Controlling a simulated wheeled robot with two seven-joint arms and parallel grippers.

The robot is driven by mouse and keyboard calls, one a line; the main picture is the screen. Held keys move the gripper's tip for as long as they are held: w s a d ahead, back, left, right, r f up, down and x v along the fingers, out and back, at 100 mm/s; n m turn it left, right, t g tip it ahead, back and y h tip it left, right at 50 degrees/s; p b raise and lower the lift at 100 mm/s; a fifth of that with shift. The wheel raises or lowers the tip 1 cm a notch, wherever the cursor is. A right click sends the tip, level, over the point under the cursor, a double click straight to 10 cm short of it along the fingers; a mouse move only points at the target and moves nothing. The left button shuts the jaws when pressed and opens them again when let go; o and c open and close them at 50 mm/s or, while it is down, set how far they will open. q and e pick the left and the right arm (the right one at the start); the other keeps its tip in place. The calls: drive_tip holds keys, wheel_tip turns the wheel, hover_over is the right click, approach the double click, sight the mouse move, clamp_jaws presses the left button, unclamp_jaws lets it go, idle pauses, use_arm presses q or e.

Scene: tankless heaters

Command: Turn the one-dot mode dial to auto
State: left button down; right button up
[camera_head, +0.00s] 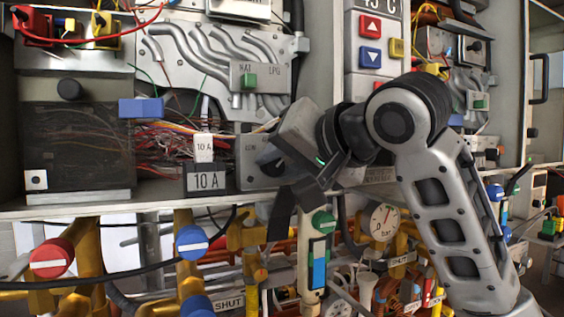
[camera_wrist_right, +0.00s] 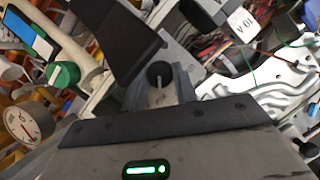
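A white tag with one dot (camera_head: 36,180) sits on the dark box of the left heater. A small grey plate with partly covered lettering (camera_head: 250,146) is right of the "10 A" block. My right gripper (camera_head: 272,166) is in front of this plate and hides most of it. In the right wrist view a black round dial (camera_wrist_right: 160,75) with a pale pointer line shows just ahead of my gripper, with grey parts on both sides. I cannot tell whether the fingers touch it, or which mode it points to. My left gripper is not in view.
The "10 A" block (camera_head: 206,180) is close left of my gripper. A green knob (camera_head: 323,222) and a pressure gauge (camera_head: 384,222) are below right. Red (camera_head: 52,258) and blue (camera_head: 191,242) valve knobs sit lower left. Loose wires (camera_head: 175,148) hang behind the block.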

drive_tip(key=c, duration=0.3)
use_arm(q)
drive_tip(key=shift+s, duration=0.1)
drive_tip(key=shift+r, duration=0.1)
use_arm(e)
drive_tip(key=shift+r, duration=0.1)
